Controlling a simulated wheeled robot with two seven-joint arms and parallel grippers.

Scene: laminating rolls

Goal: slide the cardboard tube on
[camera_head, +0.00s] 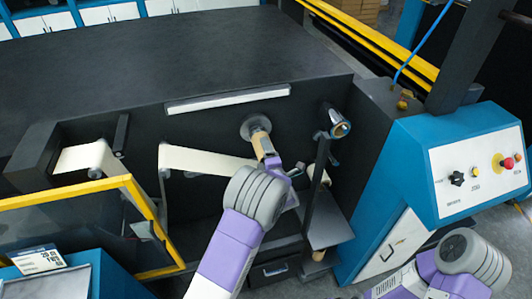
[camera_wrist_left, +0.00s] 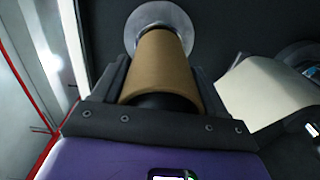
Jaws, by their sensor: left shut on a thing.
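The brown cardboard tube (camera_wrist_left: 160,62) lies between the two dark fingers of my left gripper (camera_wrist_left: 162,80) in the left wrist view. Its far end appears to meet a round grey metal disc (camera_wrist_left: 148,18) on the machine's dark front. The near end is dark, and I cannot tell how far the tube sits over any spindle. In the head view, the tube (camera_head: 260,142) points out from the disc (camera_head: 254,125), with my left gripper (camera_head: 270,160) shut around its near part. My right arm shows at the lower right, but its gripper is out of view.
A cream web (camera_head: 205,160) runs left of the tube. A shiny roller end (camera_head: 339,127) and a dark upright plate (camera_head: 318,185) stand close on the right. A yellow-framed guard (camera_head: 150,215) is at left, a blue control cabinet (camera_head: 400,170) at right.

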